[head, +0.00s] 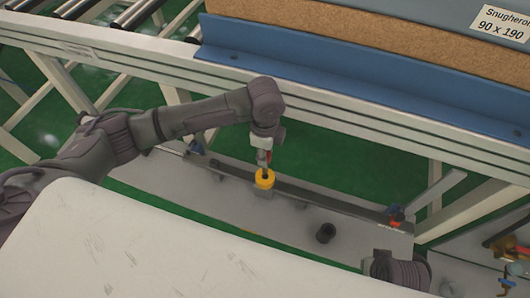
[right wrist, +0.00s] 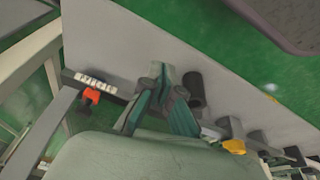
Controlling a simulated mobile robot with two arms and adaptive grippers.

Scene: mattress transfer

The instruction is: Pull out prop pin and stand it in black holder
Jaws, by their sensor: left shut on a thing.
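My left gripper (head: 265,160) points down over the grey shelf and is shut on the prop pin (head: 264,179), which has a yellow head. The pin's lower part is hidden at the dark rail; I cannot tell how deep it sits. Its yellow head also shows in the right wrist view (right wrist: 234,146). The black holder (head: 326,233), a short upright cup, stands on the shelf to the right of the pin, apart from it. It also shows in the right wrist view (right wrist: 194,90). My right gripper (right wrist: 162,90) is beside the holder; its finger gap is unclear.
A dark bar (head: 310,197) runs along the shelf (head: 290,228), with a red part (head: 396,215) at its right end. A blue-edged conveyor frame (head: 330,85) with a mattress (head: 400,45) stands behind. Bare shelf surrounds the holder.

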